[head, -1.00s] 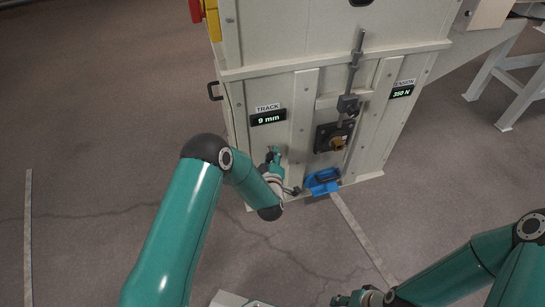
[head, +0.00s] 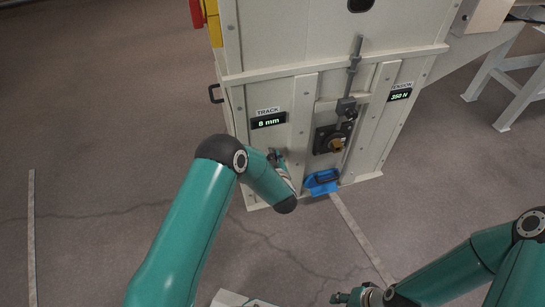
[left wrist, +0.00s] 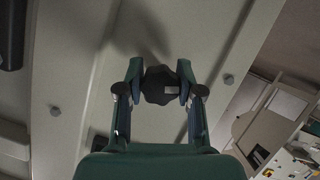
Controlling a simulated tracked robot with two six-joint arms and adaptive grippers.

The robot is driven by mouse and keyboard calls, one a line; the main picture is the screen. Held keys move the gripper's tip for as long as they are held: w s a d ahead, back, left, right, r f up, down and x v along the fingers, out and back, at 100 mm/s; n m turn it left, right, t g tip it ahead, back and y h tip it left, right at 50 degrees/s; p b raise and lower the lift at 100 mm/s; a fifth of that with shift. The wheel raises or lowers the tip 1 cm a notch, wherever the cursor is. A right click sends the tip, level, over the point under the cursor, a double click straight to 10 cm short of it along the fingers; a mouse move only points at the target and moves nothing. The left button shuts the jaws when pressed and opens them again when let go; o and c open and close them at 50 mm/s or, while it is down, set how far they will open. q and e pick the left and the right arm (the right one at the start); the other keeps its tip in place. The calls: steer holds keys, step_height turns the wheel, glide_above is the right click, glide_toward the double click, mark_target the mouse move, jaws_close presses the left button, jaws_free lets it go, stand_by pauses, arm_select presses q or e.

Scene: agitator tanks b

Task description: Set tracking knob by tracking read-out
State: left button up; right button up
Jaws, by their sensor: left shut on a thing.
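The tracking read-out (head: 268,121) on the pale cabinet shows 8 mm in green on black, under a TRACK label. My left gripper (head: 274,156) is at the cabinet front just below it, partly hidden by my left arm. In the left wrist view, the fingers of my left gripper (left wrist: 159,82) are shut on a dark lobed knob (left wrist: 160,88) with a small pale mark. I cannot make out that knob in the head view. My right gripper (head: 346,297) is low in the picture, away from the cabinet; its fingers are too small to judge.
A TENSION read-out (head: 400,95) shows 350 N at the right. A black-flanged brass fitting (head: 335,141) and a vertical rod (head: 353,68) are on the cabinet front. A blue handled object (head: 321,182) sits at its foot. The floor at left is clear.

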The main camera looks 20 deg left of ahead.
arm_select(q)
steer(key=shift+m+g+y+p, duration=0.35)
steer(key=shift+m+g+y, duration=0.2)
steer(key=shift+m, duration=0.45)
steer(key=shift+f+m+g+y, duration=0.1)
steer(key=shift+m+g+y, duration=0.15)
steer(key=shift+m+y, duration=0.55)
steer(key=shift+s+f+m+g+y, duration=0.1)
steer(key=shift+m+g+y, duration=0.3)
steer(key=shift+m, duration=0.6)
steer(key=shift+m+y, duration=0.65)
steer(key=shift+m, duration=0.35)
steer(key=m+y+b, duration=0.1)
steer(key=m+b, duration=0.1)
steer(key=m, duration=0.1)
steer(key=shift+g+y+b, duration=0.3)
steer(key=shift+b, duration=0.1)
steer(key=m+y+b, duration=0.2)
steer(key=m+b, duration=0.1)
steer(key=m, duration=0.1)
steer(key=shift+m, duration=0.4)
steer(key=m+t+y+b, duration=0.1)
steer(key=m+b, duration=0.1)
steer(key=m, duration=0.1)
steer(key=shift+d+m, duration=0.1)
steer(key=shift+m, duration=0.2)
steer(key=shift+m+t+y+b, duration=0.45)
steer(key=shift+m+t, duration=0.45)
steer(key=shift+m, duration=0.9)
